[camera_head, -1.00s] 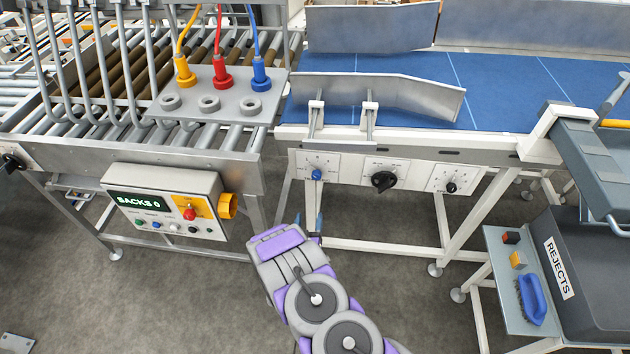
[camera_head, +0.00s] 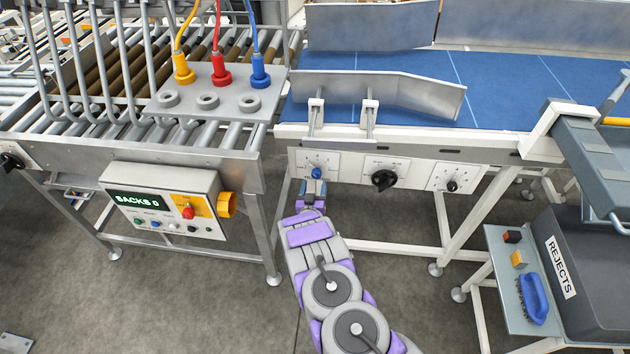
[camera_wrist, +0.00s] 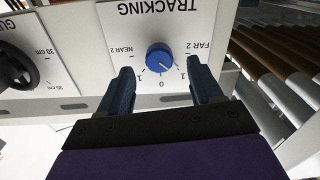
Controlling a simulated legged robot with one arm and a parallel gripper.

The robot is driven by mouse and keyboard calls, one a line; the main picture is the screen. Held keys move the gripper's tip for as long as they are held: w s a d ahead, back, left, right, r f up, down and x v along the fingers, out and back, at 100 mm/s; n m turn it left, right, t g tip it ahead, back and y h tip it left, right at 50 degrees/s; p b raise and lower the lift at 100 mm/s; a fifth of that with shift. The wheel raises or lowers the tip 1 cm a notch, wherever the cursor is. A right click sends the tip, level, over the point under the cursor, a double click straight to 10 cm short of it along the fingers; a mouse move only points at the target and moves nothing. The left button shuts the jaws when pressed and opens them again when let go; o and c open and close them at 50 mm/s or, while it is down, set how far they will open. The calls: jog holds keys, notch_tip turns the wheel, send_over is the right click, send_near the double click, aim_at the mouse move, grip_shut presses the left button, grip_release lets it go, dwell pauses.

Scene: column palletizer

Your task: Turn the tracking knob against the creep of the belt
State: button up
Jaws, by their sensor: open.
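The tracking knob (camera_head: 316,173) is small and blue, on a white dial plate at the left of the belt conveyor's front rail. In the wrist view the blue knob (camera_wrist: 159,57) sits on a plate marked TRACKING, upside down, with NEAR 2 and FAR 2 at its ends. My gripper (camera_wrist: 160,80) is open, with one dark finger on each side of the knob and a gap to both. In the head view my gripper (camera_head: 314,187) is just below the knob. The blue belt (camera_head: 510,90) lies above. Which scale mark the knob points to is hard to read.
A black knob (camera_head: 383,180) and a smaller dark knob (camera_head: 451,186) sit to the right on the same rail. A control box (camera_head: 165,203) reading SACKS 0 hangs at the left. The reject bin (camera_head: 590,275) stands at the right. White frame legs stand below the belt.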

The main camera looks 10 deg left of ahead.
aim_at(316, 177)
jog(key=shift+w+a, duration=0.15)
jog(key=shift+w, duration=1.65)
jog(key=shift+c, duration=0.2)
jog(key=c, duration=1)
jog(key=shift+m+b, duration=0.5)
jog(key=shift+m, duration=0.1)
jog(key=o, duration=1)
jog(key=shift+o, duration=0.2)
jog(key=shift+s, duration=0.15)
